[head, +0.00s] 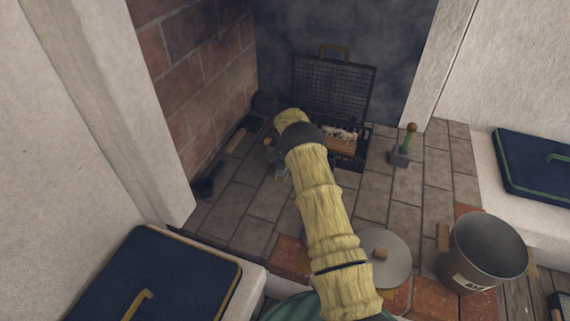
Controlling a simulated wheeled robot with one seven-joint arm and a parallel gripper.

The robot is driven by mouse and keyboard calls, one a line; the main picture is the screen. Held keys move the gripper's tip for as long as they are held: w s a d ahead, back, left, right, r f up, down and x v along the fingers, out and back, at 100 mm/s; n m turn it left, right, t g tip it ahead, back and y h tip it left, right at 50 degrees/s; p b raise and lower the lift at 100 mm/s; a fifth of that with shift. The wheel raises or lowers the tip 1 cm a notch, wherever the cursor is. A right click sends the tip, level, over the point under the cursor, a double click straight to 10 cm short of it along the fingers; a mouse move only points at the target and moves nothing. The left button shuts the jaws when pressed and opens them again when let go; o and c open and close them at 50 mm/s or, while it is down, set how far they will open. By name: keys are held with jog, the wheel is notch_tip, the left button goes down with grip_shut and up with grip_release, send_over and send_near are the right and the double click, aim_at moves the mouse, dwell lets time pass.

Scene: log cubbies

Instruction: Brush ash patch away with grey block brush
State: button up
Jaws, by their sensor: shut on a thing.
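My arm reaches over the hearth, and its forearm and wrist cover much of the work area. No ash patch can be made out clearly; the paving around the gripper is partly covered by my arm.
A fire basket (335,85) with pale ash and a log stands behind my wrist. A dark-headed tool (207,184) lies left. A metal bucket (486,250), round lid (385,257) and navy cushions (155,280) are nearer.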

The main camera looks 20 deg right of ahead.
aim_at(280, 169)
jog(key=shift+s+a, duration=0.15)
jog(key=shift+s+a+p, duration=0.3)
jog(key=shift+s+p, duration=0.1)
jog(key=shift+p, duration=0.45)
jog(key=shift+s+a+p, duration=0.3)
jog(key=shift+s+p, duration=0.15)
jog(key=shift+p, duration=0.1)
jog(key=shift+s+a+f, duration=0.1)
jog(key=shift+s+a, duration=0.05)
jog(key=shift+s, duration=0.05)
jog(key=shift+s, duration=0.1)
jog(key=shift+s+a+p, duration=0.4)
jog(key=shift+p, duration=0.35)
jog(key=shift+s+a+p, duration=0.45)
jog(key=shift+s+p, duration=0.15)
jog(key=shift+s, duration=0.1)
